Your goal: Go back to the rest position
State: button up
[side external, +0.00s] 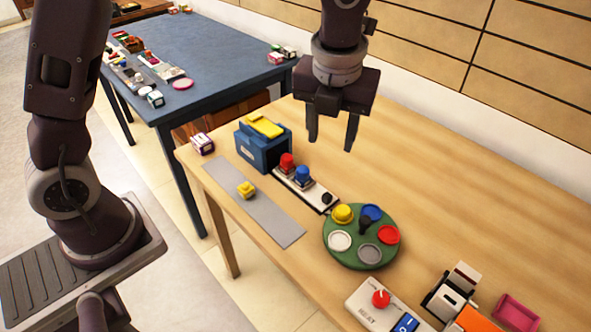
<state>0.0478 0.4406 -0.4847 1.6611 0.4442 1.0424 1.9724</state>
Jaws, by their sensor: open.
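My gripper (331,140) hangs above the wooden table (440,205) in the side external view. Its two fingers point down and stand apart, with nothing between them. It is above and to the right of the blue box with a yellow top (262,148), clear of everything on the table.
A dark blue table (215,60) stands behind. The table's right back is clear.

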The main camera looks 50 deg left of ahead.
jog(key=s+a+r+n+t, duration=0.1)
jog(key=s+a+r+n, duration=0.7)
jog(key=n, duration=0.4)
jog(key=s+a+n+t+h, duration=0.1)
jog(key=s+a+n+t, duration=0.1)
jog(key=s+n, duration=1.2)
jog(key=n, duration=0.4)
jog(key=shift+a+f+n+t, duration=0.15)
jog(key=shift+f+n+t, duration=0.15)
jog(key=shift+f+t, duration=0.1)
